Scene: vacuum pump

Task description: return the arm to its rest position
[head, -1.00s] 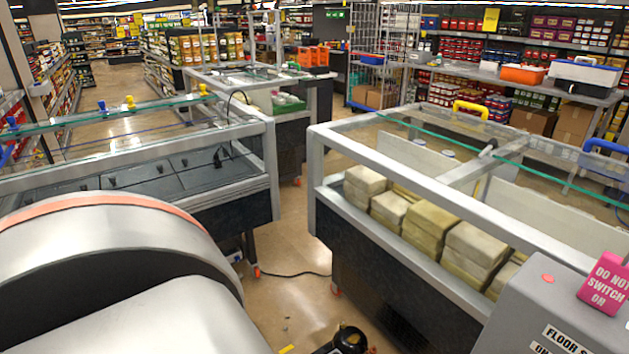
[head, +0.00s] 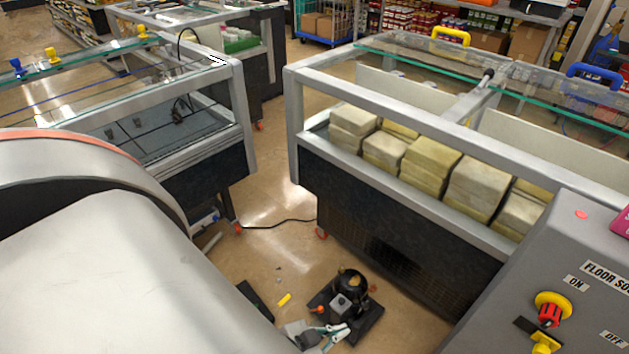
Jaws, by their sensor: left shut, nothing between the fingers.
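My left arm (head: 110,260) fills the lower left of the head view as large white links. My left gripper (head: 322,338) shows small at the bottom edge, partly cut off, with its fingers shut and nothing visible between them. Just beyond it, a black pump-like unit (head: 352,283) stands on a dark base plate (head: 369,325) on the floor. The picture does not show clearly whether the gripper touches the plate. My right gripper is not in view.
A display case (head: 400,225) with stacked blocks stands right, another case (head: 205,165) left. A grey switch box (head: 555,260) with a yellow-and-red switch is at the lower right. A black cable (head: 275,224) and a yellow piece (head: 284,299) lie on the open floor between.

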